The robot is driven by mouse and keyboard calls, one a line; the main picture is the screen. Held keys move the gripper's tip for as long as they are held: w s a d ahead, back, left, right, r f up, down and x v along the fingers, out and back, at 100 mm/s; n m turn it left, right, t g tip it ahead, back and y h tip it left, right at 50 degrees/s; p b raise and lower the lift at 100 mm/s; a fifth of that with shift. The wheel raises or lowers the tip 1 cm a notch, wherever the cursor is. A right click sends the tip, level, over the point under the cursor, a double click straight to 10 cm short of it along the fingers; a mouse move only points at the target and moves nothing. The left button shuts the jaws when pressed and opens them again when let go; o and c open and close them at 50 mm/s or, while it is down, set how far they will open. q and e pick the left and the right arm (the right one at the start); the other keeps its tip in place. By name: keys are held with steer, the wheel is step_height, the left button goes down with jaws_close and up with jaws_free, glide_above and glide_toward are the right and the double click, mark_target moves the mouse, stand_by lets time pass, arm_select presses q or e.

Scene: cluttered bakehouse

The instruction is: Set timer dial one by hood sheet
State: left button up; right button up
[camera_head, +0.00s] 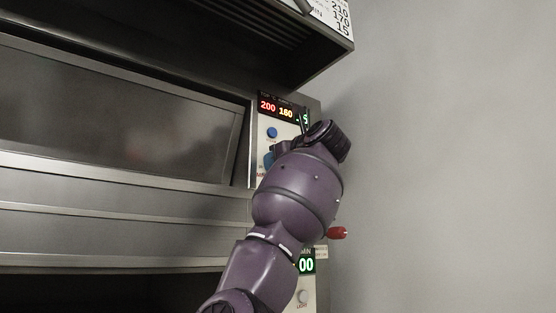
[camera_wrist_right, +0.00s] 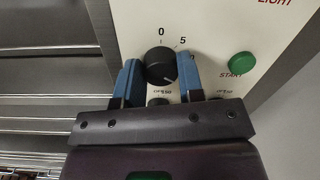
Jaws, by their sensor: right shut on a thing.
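The black timer dial (camera_wrist_right: 159,62) is on the white oven panel in the right wrist view, with 0 above it and 5 at its upper right. My right gripper (camera_wrist_right: 160,72) has its blue fingers on either side of the dial, shut on it. In the head view my purple right arm hides the dial and most of the gripper. The upper display (camera_head: 283,109) reads red 200, yellow 160 and a green figure partly hidden by my wrist. The hood sheet (camera_head: 340,14) at the top right shows 210, 170 and 15, cut off above. My left gripper is out of view.
A green START button (camera_wrist_right: 242,65) is right of the dial. A blue button (camera_head: 272,132) is under the upper display. A lower display (camera_head: 306,265) shows green 00, and a red knob (camera_head: 337,232) sticks out at the panel's edge. The dark hood (camera_head: 210,50) overhangs above.

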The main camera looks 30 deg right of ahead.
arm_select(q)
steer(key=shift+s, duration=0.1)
arm_select(e)
steer(key=shift+f+m, duration=0.1)
steer(key=shift+m, duration=0.3)
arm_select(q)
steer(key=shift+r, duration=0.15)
arm_select(e)
steer(key=o, duration=0.9)
steer(key=shift+s, duration=0.1)
arm_select(q)
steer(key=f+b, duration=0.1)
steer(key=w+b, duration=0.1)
steer(key=b, duration=0.1)
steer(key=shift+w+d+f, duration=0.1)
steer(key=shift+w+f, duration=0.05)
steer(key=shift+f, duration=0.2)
arm_select(e)
steer(key=s, duration=0.7)
steer(key=s+d, duration=0.1)
steer(key=s, duration=0.2)
steer(key=shift+s+f, duration=0.15)
steer(key=shift+s, duration=0.15)
